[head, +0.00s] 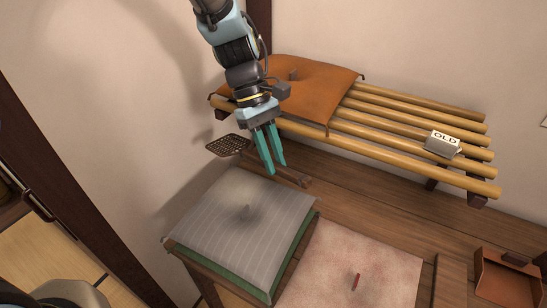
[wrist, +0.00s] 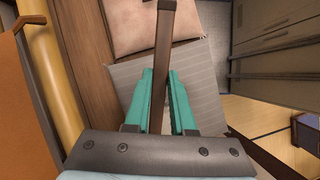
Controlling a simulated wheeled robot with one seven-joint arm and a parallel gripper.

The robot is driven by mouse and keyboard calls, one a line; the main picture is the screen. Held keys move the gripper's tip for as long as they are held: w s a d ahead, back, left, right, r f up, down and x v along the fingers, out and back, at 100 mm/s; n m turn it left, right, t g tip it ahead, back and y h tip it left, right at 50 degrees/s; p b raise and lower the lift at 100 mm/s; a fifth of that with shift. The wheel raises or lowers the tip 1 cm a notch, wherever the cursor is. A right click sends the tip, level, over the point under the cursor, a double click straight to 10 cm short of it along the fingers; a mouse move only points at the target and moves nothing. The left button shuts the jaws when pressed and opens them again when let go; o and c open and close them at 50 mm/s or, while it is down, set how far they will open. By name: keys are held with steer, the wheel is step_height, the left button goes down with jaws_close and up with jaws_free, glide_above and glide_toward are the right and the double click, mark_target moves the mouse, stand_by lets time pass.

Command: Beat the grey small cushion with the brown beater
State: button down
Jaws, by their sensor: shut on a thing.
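The grey small cushion (head: 222,222) has pale stripes and a dark smudge around a small tuft at its middle. It lies on a green layer (head: 222,276) on a low wooden stand. It also shows in the wrist view (wrist: 204,72). The brown beater (head: 228,145) has a perforated flat head at left and a handle running right. My gripper (head: 271,168) is shut on the handle and holds the beater above and behind the cushion, apart from it. In the wrist view the handle (wrist: 164,38) passes between my fingers (wrist: 162,85); the beater's head is out of sight.
An orange cushion (head: 305,82) lies on a bamboo-slat bench (head: 405,128) behind. A grey block marked OLD (head: 442,143) sits at the bench's right.

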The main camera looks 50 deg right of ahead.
step_height(320, 180, down, 10)
steer(key=b, duration=0.5)
steer(key=shift+b, duration=0.4)
step_height(320, 180, up, 10)
steer(key=p, duration=0.9)
steer(key=shift+r, duration=0.15)
